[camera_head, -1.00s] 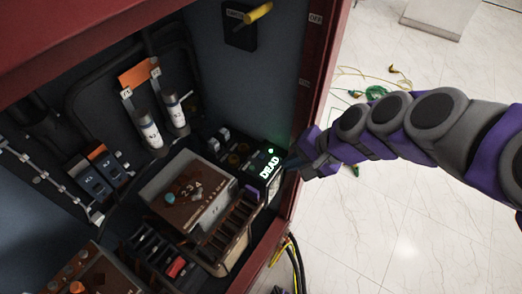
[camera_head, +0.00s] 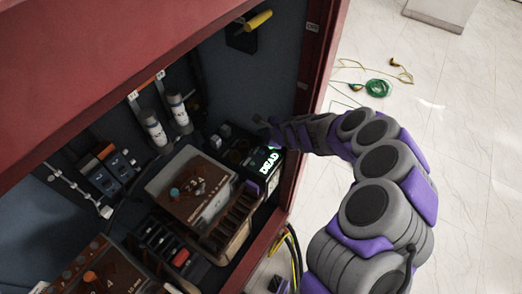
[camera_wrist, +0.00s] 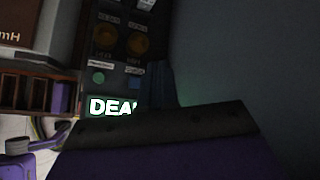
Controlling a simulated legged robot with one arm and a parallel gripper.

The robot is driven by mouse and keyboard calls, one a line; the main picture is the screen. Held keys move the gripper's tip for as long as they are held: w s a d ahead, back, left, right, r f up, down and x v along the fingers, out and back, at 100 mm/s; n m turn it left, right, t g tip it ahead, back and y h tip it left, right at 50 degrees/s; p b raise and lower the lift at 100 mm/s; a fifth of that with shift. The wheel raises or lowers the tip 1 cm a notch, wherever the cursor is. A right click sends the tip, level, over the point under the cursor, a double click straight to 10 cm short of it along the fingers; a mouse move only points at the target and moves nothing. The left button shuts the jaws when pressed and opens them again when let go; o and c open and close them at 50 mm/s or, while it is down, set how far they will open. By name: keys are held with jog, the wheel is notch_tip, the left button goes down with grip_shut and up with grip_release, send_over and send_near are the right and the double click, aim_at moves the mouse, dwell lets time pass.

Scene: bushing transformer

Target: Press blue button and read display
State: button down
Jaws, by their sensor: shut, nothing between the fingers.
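A small dark panel (camera_wrist: 118,52) in the cabinet holds a lit display (camera_head: 268,163) reading "DEAD". In the wrist view the display (camera_wrist: 110,107) shows only "DEA" and part of a letter; my gripper hides the rest. Above it are two small round buttons, a green one (camera_wrist: 98,78) on the left and a dark bluish-grey one (camera_wrist: 132,80) on the right. My gripper (camera_head: 262,124) is shut and empty, inside the cabinet behind the display. In the wrist view its dark fingers (camera_wrist: 161,86) are beside the right button; contact cannot be told.
A brown-faced box (camera_head: 198,185) with a blue-teal knob (camera_head: 174,192) stands left of the panel. The red cabinet frame (camera_head: 300,155) runs close beside my arm. A yellow handle (camera_head: 258,20) is on the back wall. Cables (camera_head: 376,88) lie on the open floor at right.

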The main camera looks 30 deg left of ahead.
jog(key=b, duration=0.6)
send_over(263, 153)
notch_tip(263, 153, down, 8)
jog(key=shift+r, duration=0.2)
jog(key=shift+a+f+b, duration=0.15)
jog(key=shift+f+b, duration=0.5)
jog(key=shift+r, duration=0.1)
jog(key=shift+f, duration=0.2)
dwell(1.2)
jog(key=shift+f+b, duration=0.15)
jog(key=shift+b, duration=0.25)
